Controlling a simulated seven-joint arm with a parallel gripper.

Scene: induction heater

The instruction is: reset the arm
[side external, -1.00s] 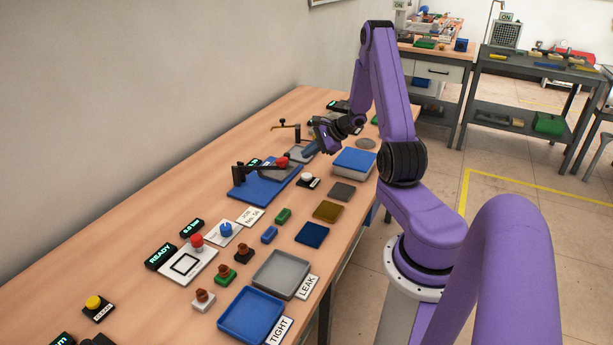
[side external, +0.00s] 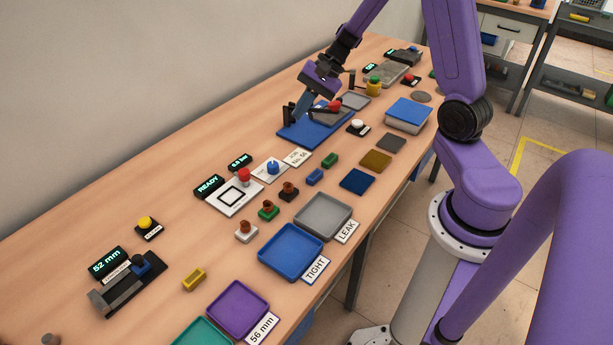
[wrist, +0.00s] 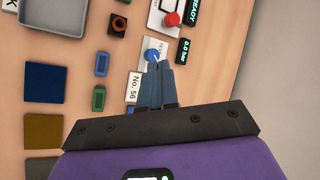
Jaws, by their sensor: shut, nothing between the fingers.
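My gripper (side external: 299,107) is above the blue base plate (side external: 293,139) on the bench in the side external view, close to the dark upright post and red knob (side external: 335,105) of the fixture there. Its blue-grey fingers point down and are together with nothing between them. In the wrist view the shut fingertips (wrist: 160,66) show just below the blue knob (wrist: 152,56), beside the "No. 56" card (wrist: 135,87). How high the fingers are above the bench is hard to tell.
The bench holds a grey tray (side external: 346,222) marked LEAK, a blue tray (side external: 266,257) marked TIGHT and a purple tray (side external: 263,305). A READY display (side external: 209,186) stands by a red button (side external: 244,175). The wall side of the bench is mostly clear.

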